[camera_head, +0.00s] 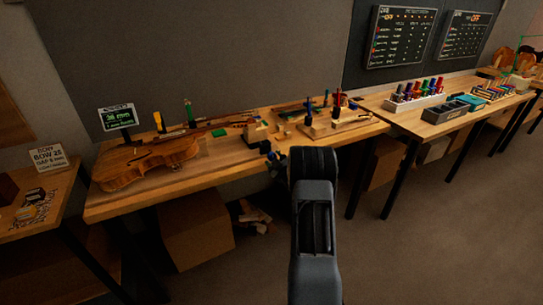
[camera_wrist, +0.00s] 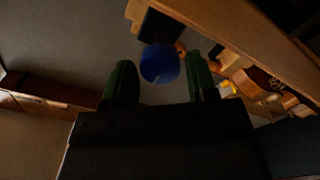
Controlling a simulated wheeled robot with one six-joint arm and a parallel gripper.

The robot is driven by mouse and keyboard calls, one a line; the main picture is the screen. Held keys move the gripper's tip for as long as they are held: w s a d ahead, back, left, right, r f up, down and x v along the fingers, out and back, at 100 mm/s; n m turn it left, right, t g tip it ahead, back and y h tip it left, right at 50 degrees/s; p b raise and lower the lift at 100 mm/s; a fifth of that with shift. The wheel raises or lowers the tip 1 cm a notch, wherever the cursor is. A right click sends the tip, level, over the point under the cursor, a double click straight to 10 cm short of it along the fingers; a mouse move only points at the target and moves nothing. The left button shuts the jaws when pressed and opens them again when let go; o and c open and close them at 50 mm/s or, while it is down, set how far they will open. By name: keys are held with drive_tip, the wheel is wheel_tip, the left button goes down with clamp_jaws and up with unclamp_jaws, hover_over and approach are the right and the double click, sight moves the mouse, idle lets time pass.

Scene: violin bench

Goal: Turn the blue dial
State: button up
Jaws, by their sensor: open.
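The blue dial (camera_wrist: 160,63) shows in the wrist view as a round blue knob in front of a dark block by the wooden bench edge. My gripper (camera_wrist: 159,60) is open, with one green-dark finger on each side of the dial in the picture. A gap shows between the dial and each finger. I cannot tell whether the fingertips reach around the dial or stop short of it. In the head view my arm covers part of the bench front, and the dial cannot be made out clearly there.
The wooden bench (camera_head: 120,205) holds a violin (camera_head: 150,160), a small screen (camera_head: 117,117) and several small tools and blocks. A second bench to the right carries a grey tray (camera_head: 445,112) and a rack of coloured items. A cardboard box (camera_head: 195,235) stands underneath. Floor at right is clear.

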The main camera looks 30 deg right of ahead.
drive_tip(key=shift+w+d, duration=0.15)
drive_tip(key=shift+w, duration=1.3)
